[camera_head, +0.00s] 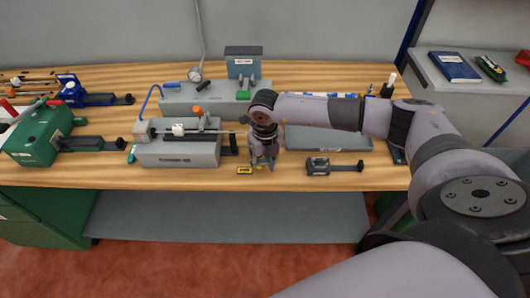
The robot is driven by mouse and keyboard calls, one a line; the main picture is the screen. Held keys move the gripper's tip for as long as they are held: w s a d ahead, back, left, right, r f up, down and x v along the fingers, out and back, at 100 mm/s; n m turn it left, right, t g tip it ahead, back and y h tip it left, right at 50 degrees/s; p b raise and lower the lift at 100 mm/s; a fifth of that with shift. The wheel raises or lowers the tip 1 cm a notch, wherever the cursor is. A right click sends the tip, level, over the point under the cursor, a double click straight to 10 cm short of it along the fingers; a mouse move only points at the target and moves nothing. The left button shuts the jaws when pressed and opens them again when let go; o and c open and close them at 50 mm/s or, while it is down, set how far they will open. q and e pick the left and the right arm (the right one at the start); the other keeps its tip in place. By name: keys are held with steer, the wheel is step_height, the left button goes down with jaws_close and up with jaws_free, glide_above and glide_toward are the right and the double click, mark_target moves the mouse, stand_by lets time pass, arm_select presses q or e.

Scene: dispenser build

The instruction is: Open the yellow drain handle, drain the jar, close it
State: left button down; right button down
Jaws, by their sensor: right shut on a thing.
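My right gripper (262,163) points down near the front of the wooden bench, just right of a grey dispenser-like block (178,154) with a small orange part on top. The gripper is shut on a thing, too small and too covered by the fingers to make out. A small yellow piece (244,170) lies at the bench's front, left of the fingertips. I cannot tell whether it is the drain handle. I cannot make out a jar. My left gripper is not in view.
A green machine (38,135) stands at the left of the bench (100,176). A grey box with a gauge (195,75) stands behind. A small dark grey device (332,166) sits right of the gripper. A blue book (455,66) lies on a side shelf.

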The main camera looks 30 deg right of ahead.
step_height(320, 180, up, 8)
steer(key=p, duration=0.4)
steer(key=shift+p, duration=0.4)
